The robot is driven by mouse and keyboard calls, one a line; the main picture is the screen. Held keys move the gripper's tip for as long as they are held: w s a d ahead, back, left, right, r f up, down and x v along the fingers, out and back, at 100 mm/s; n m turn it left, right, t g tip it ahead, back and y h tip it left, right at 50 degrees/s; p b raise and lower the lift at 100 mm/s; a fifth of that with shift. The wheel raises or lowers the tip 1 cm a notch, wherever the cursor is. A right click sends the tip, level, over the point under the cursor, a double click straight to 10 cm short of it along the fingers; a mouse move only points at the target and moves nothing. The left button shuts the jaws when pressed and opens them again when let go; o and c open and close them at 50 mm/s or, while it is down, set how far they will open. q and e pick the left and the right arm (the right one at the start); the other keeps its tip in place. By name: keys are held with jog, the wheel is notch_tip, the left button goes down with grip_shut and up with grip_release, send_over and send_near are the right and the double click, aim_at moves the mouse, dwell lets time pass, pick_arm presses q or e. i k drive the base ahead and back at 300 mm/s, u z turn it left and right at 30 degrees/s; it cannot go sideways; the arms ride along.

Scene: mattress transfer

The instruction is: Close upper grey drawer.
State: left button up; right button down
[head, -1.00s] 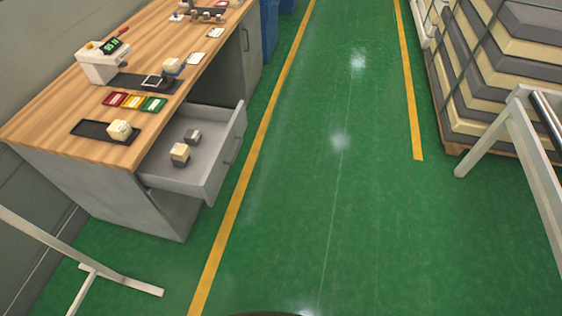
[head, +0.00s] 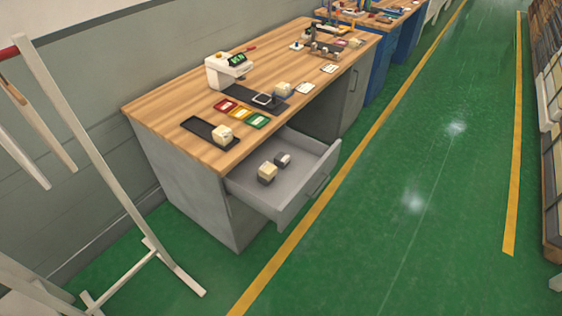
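The upper grey drawer (head: 300,182) is pulled out of the near end of a grey desk with a wooden top (head: 165,108). A handle (head: 317,187) is on its front face. Inside the drawer lie a cream-and-brown block (head: 267,172) and a smaller grey block (head: 283,159). Below the open drawer is a grey cabinet front, partly hidden by the drawer. Neither of my grippers shows in the head view.
On the desk are a white device with a green display (head: 226,70), coloured cards (head: 241,113), and a cream block (head: 222,134) on a black mat. A white metal frame (head: 85,140) stands at left. Green floor (head: 400,240) right of the drawer is clear.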

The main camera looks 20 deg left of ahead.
aim_at(311, 160)
jog(key=u, duration=0.55)
jog(key=i, duration=0.65)
jog(key=u, duration=0.3)
